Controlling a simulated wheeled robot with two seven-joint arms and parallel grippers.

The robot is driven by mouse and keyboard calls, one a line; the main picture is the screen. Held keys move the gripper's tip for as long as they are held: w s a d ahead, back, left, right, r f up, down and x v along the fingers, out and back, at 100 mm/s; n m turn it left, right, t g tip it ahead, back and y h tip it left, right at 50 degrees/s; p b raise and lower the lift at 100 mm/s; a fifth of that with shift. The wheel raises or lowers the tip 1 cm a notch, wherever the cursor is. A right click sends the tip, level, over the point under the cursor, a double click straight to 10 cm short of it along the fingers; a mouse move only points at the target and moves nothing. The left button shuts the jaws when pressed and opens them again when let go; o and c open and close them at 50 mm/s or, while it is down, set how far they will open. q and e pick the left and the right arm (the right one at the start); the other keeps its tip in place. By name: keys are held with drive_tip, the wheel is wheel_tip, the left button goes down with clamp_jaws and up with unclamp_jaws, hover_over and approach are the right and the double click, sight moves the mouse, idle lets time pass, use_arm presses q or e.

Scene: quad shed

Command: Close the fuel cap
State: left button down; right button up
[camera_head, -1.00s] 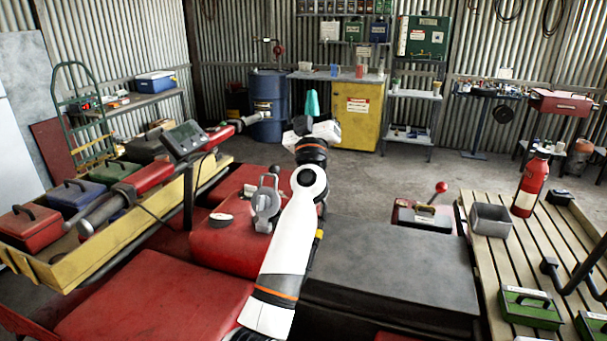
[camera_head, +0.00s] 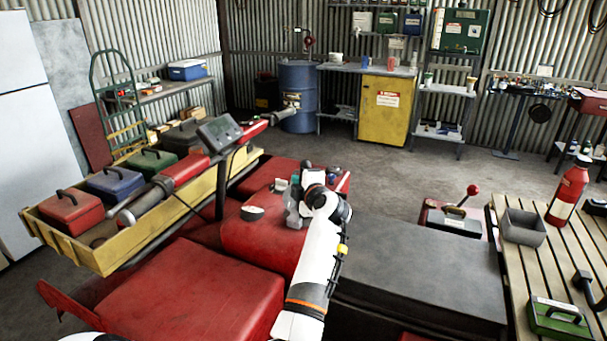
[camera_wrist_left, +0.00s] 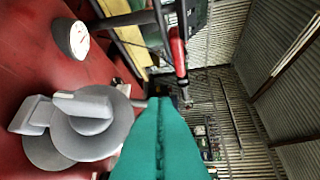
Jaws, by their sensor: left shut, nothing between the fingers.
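The grey fuel cap (camera_head: 292,208) sits on the red tank (camera_head: 256,236) of the quad, partly hidden by my left arm in the head view. In the left wrist view the cap (camera_wrist_left: 90,122) is a round grey disc with a raised grip, standing tilted over a grey round base (camera_wrist_left: 48,153), with a bracket at its left side. How far it is open is hard to tell. My left gripper (camera_wrist_left: 163,102) has teal fingers, pressed together and empty, just right of the cap. In the head view only a bit of teal (camera_head: 295,179) shows behind the cap. My right gripper is out of view.
A round white gauge (camera_head: 252,212) sits on the tank left of the cap. The handlebar (camera_head: 180,178) and a yellow rack (camera_head: 105,262) with toolboxes lie to the left. A dark flat surface (camera_head: 420,260) and a slatted wooden rack (camera_head: 540,262) are at right.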

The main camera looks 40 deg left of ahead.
sight(298, 172)
use_arm(q)
drive_tip(key=w+a, duration=0.2)
drive_tip(key=w, duration=0.1)
drive_tip(key=shift+f, duration=0.4)
drive_tip(key=shift+w+f, duration=0.15)
drive_tip(key=shift+w, duration=0.45)
drive_tip(key=shift+a, duration=0.1)
